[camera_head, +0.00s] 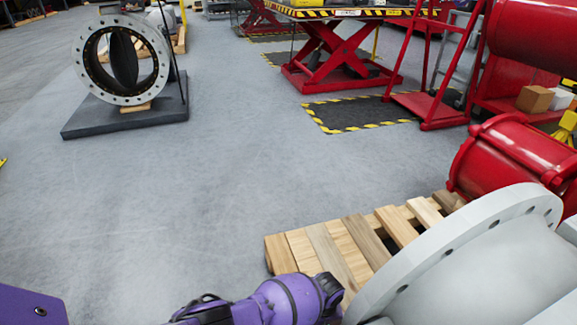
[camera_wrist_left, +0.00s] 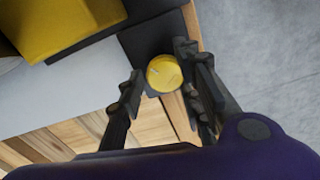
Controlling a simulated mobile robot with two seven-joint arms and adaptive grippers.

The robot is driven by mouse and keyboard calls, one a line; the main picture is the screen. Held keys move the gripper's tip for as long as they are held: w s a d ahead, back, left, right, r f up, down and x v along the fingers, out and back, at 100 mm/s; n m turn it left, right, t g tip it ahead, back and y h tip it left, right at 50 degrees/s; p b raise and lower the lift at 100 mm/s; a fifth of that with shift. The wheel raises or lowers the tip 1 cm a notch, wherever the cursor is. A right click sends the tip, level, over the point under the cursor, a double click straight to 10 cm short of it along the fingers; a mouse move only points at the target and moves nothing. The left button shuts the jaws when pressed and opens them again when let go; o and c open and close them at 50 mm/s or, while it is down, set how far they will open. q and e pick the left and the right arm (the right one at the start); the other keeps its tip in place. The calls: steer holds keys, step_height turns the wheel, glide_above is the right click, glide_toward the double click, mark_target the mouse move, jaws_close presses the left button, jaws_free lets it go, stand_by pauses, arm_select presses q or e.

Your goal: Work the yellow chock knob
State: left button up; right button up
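The yellow chock knob (camera_wrist_left: 164,73) shows in the left wrist view as a round yellow cap beside a dark block. My left gripper (camera_wrist_left: 162,68) is open, with one dark finger on either side of the knob in the picture. A gap shows between the knob and the left finger. The right finger looks close to it, and I cannot tell whether it touches. I do not make out the knob in the head view. A purple arm part of mine (camera_head: 285,300) shows there at the bottom, in front of the pallet. My right gripper is not in view.
A wooden pallet (camera_head: 325,252) bears a large grey flanged body (camera_head: 480,265) and a red cylinder (camera_head: 515,155). A yellow part (camera_wrist_left: 65,25) lies near the knob. Open floor (camera_head: 215,205) stretches left, towards a flanged valve (camera_head: 90,65) on a dark base.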

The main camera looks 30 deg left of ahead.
arm_select(q)
steer(key=shift+w+d+r, duration=0.15)
steer(key=shift+w, duration=0.05)
steer(key=c, duration=0.6)
steer(key=shift+d+m, duration=0.1)
steer(key=shift+m, duration=0.2)
steer(key=shift+d+m, duration=0.1)
steer(key=shift+m, duration=0.8)
steer(key=m, duration=0.3)
steer(key=shift+s+d, duration=0.1)
steer(key=shift+s, duration=0.05)
steer(key=m, duration=0.6)
steer(key=shift+s+p, duration=0.2)
steer(key=shift+p, duration=0.15)
steer(key=m, duration=0.6)
steer(key=shift+s, duration=0.25)
steer(key=m, duration=0.5)
steer(key=shift+s+a+m, duration=0.2)
steer(key=shift+a+m, duration=0.15)
steer(key=shift+m, duration=0.05)
steer(key=shift+f, duration=0.2)
